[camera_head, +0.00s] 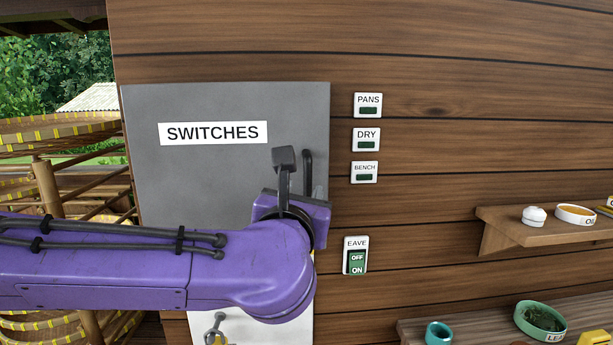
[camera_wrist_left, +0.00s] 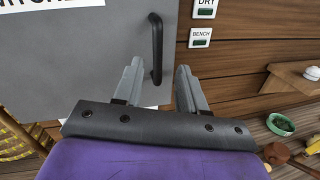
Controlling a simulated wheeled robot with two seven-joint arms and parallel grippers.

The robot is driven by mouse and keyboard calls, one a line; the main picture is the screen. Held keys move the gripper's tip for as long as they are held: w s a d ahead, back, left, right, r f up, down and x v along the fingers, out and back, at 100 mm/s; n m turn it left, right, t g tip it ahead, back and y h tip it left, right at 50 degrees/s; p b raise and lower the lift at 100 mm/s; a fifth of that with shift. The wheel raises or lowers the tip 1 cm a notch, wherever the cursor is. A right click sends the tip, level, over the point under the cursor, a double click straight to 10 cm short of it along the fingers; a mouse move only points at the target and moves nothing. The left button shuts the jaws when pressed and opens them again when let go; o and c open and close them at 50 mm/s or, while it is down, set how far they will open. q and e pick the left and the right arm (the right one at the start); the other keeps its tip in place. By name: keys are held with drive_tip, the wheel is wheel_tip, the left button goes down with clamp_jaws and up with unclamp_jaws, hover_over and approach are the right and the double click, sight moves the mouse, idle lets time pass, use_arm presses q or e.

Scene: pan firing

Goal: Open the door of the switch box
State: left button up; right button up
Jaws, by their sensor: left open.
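The switch box is a flat grey door (camera_head: 200,165) labelled SWITCHES on the wooden wall, and it looks closed. Its dark vertical bar handle (camera_head: 307,172) is near the right edge; it also shows in the left wrist view (camera_wrist_left: 157,50). My left gripper (camera_head: 298,172) is in front of the door by the handle. In the left wrist view its two grey fingers (camera_wrist_left: 160,78) are spread apart, with the handle seen between and just beyond their tips. I cannot tell whether either finger touches it. My purple forearm hides the lower part of the door. My right gripper is not in view.
Right of the door are small panels PANS (camera_head: 368,105), DRY (camera_head: 366,139), BENCH (camera_head: 364,172) and an EAVE switch (camera_head: 355,256). A wooden shelf (camera_head: 545,227) with small dishes and a lower bench with a green bowl (camera_head: 541,319) are at right. Woven trays (camera_head: 60,131) stand left.

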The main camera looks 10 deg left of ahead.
sight(307, 181)
use_arm(q)
drive_tip(key=w+p, duration=0.2)
drive_tip(key=w, duration=0.1)
drive_tip(key=w+n+p, duration=0.1)
drive_tip(key=w+p, duration=0.1)
drive_tip(key=w, duration=0.2)
drive_tip(key=w+n+p, duration=0.1)
drive_tip(key=w+p, duration=0.1)
drive_tip(key=w, duration=0.2)
drive_tip(key=shift+w+a+f, duration=0.25)
drive_tip(key=shift+a+f, duration=0.1)
drive_tip(key=shift+f, duration=0.05)
drive_tip(key=shift+w+f, duration=0.1)
drive_tip(key=shift+w, duration=0.05)
clamp_jaws()
